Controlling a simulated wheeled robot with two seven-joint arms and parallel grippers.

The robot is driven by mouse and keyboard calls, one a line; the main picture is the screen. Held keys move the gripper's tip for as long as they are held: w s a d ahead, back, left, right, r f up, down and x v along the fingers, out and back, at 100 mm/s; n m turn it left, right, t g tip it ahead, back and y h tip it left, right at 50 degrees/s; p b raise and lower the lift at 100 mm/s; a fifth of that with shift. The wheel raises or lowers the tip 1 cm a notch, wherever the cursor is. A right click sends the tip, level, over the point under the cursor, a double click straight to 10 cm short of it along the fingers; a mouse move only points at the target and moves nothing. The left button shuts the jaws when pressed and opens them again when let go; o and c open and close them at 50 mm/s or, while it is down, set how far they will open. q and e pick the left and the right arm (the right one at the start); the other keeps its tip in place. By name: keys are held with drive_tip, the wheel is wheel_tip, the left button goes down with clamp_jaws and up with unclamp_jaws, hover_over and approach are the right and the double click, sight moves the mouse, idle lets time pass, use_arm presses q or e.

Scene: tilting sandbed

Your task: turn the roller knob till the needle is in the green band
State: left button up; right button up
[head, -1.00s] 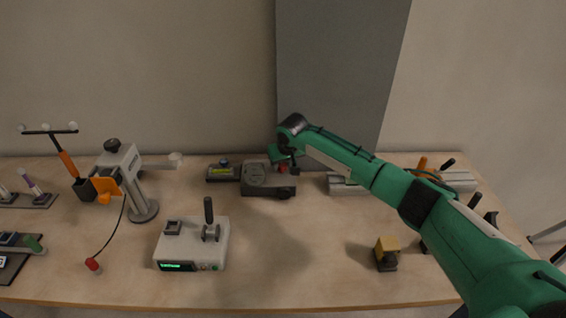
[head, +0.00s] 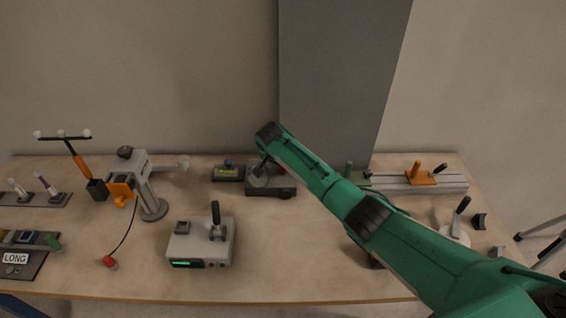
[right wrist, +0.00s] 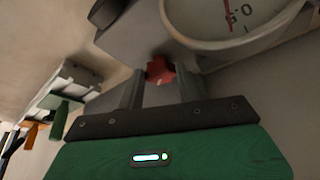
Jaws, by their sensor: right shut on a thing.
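The roller knob (right wrist: 159,70) is a small red lobed knob on a dark grey unit, seen in the right wrist view. My right gripper (right wrist: 160,82) is shut on it, one finger on each side. Beside it the round white dial (right wrist: 258,22) has a thin red needle (right wrist: 228,14); the top of the dial is cut off and I cannot make out the green band. In the head view the grey unit (head: 284,188) stands at the back middle of the table; my right arm hides the knob there. My left gripper is not in view.
A grey box with a black lever (head: 201,249) stands at the front left of the unit. A grey stand with an orange part (head: 148,190) is further left. A rail with an orange slider (head: 447,184) lies at the back right.

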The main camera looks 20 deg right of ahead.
drive_tip(key=shift+a+f+m+g+h, duration=0.15)
drive_tip(key=shift+m+g+h, duration=0.15)
drive_tip(key=shift+m, duration=0.7)
drive_tip(key=m, duration=0.1)
drive_tip(key=m+b, duration=0.1)
drive_tip(key=shift+w+m+g+b, duration=0.2)
drive_tip(key=shift+m+g+b, duration=0.1)
drive_tip(key=shift+g, duration=0.1)
drive_tip(key=m+g+b, duration=0.1)
drive_tip(key=m+b, duration=0.1)
drive_tip(key=m, duration=0.1)
drive_tip(key=shift+w+h+b, duration=0.1)
drive_tip(key=shift+h+b, duration=0.3)
drive_tip(key=shift+w+m+g+b, duration=0.1)
drive_tip(key=shift+m+g+b, duration=0.3)
drive_tip(key=shift+m+b, duration=0.55)
drive_tip(key=shift+r, duration=0.2)
drive_tip(key=o, duration=1)
